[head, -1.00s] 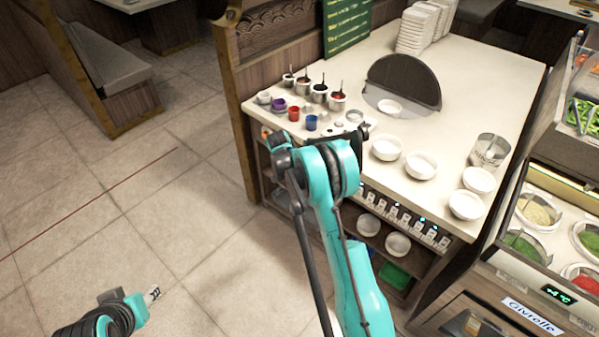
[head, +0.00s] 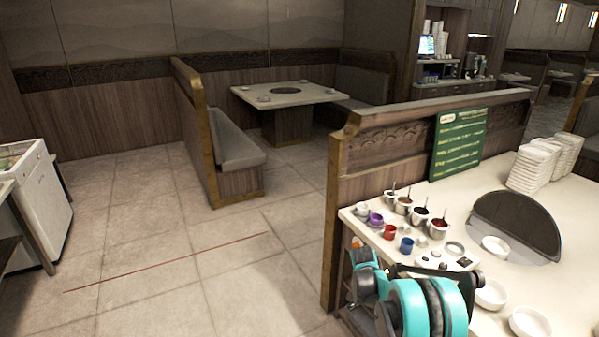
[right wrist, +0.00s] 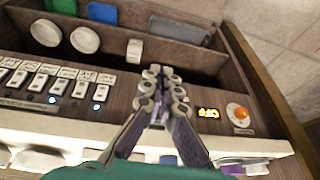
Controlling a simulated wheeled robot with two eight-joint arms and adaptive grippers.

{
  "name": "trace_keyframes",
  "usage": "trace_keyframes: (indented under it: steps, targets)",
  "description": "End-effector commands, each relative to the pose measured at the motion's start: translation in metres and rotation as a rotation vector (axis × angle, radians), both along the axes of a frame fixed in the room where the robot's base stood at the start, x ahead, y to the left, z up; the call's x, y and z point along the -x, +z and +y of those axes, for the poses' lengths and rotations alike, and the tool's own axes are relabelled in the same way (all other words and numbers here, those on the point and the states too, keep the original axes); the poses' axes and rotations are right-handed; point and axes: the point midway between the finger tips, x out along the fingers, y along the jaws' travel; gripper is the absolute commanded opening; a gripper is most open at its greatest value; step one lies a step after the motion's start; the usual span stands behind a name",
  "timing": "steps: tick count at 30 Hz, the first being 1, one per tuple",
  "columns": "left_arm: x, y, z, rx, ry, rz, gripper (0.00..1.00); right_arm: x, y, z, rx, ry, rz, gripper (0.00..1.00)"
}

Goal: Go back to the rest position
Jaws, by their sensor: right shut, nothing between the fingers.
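My right arm shows in teal at the bottom of the head view, in front of the sauce counter (head: 575,215). Its gripper is hidden there behind or beyond the arm. In the right wrist view my right gripper (right wrist: 163,78) is shut with nothing between its fingers. It points toward the counter's front, beside the switch panel (right wrist: 62,82) and an orange knob (right wrist: 238,112). I cannot tell how far the fingertips are from the front. My left gripper is in neither current view.
Sauce pots (head: 420,217), small coloured cups (head: 390,231) and white bowls (head: 530,322) stand on the counter. A wooden partition (head: 340,200) edges it. Open tiled floor (head: 190,260) lies to the left, with a booth bench (head: 232,145) and table (head: 288,93) beyond.

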Motion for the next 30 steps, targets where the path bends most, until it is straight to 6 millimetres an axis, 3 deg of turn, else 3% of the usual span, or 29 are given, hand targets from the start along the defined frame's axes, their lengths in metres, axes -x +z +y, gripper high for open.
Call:
trace_keyframes:
  steps: [8,15,22,30]
  targets:
    - [0.000,0.000,0.000,0.000,0.000,0.000,0.40,0.051,0.106,0.034,0.007,0.255,-0.028,0.00]
    - [0.000,0.000,0.000,0.000,0.000,0.000,0.40,0.125,0.177,0.066,0.035,0.510,-0.068,0.00]
    - [0.000,0.000,0.000,0.000,0.000,0.000,0.40,0.206,0.211,0.093,0.082,0.743,-0.117,0.00]
    - [0.000,0.000,0.000,0.000,0.000,0.000,0.40,0.292,0.210,0.119,0.159,0.987,-0.176,0.00]
